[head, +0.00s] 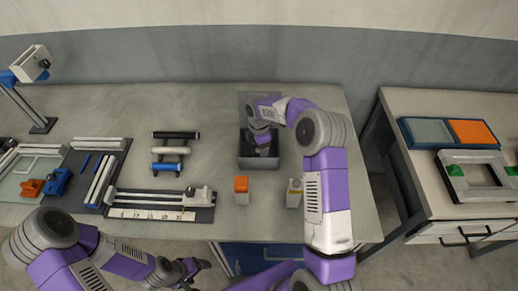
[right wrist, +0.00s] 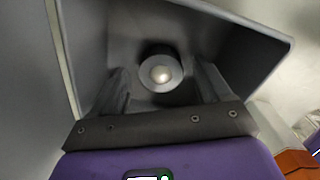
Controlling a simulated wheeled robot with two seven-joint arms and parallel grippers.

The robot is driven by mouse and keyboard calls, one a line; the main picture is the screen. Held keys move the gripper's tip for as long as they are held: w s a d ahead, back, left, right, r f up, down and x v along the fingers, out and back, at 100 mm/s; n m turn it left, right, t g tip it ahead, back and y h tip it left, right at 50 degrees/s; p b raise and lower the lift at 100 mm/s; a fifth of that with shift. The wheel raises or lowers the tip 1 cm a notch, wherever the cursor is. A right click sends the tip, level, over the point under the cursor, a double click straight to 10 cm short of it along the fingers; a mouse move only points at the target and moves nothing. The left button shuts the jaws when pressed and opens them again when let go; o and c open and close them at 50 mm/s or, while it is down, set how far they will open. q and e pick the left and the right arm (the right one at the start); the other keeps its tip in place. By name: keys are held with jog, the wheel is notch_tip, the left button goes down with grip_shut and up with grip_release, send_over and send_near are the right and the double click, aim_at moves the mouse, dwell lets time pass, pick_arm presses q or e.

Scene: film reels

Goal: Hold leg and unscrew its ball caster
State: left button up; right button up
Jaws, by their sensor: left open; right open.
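A ball caster (right wrist: 161,73), a shiny ball in a dark round ring, sits inside a grey open box (right wrist: 275,40). In the head view the same box (head: 244,163) stands at the table's back middle. My right gripper (right wrist: 161,84) reaches down into the box with its jaws open, one finger on each side of the caster. I cannot tell whether the fingers touch it. In the head view the arm hides the box's inside. My left gripper (head: 198,268) is open and empty in front of the table's front edge. I see no leg that I can identify.
An orange-topped block (head: 241,190) and a pale block (head: 294,193) stand in front of the box. Rods on a stand (head: 175,135) and a ruler fixture (head: 160,200) lie to the left. A second table (head: 400,98) stands at the right.

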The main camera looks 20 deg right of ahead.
notch_tip(320, 180, up, 11)
jog(key=p, duration=0.1)
